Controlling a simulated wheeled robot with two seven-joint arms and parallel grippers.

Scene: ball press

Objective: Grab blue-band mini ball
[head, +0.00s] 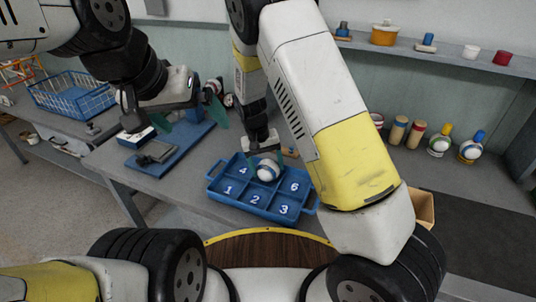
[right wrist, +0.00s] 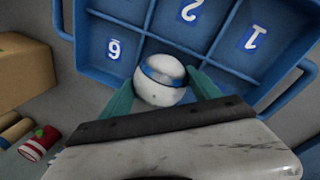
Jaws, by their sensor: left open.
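The blue-band mini ball (head: 267,170), white with a blue stripe, is at the back middle compartment of the blue numbered tray (head: 236,206). I cannot tell whether the ball touches the tray floor. In the head view my right gripper (head: 264,158) reaches down over the tray, its fingers partly hidden. My left gripper (head: 190,114) is open and empty, above the bench left of the tray.
A blue wire basket (head: 72,95) is further left. Two banded balls (head: 439,145) (head: 470,151) and wooden cylinders (head: 398,131) stand at the back right. A cardboard box (right wrist: 20,72) is beside the tray.

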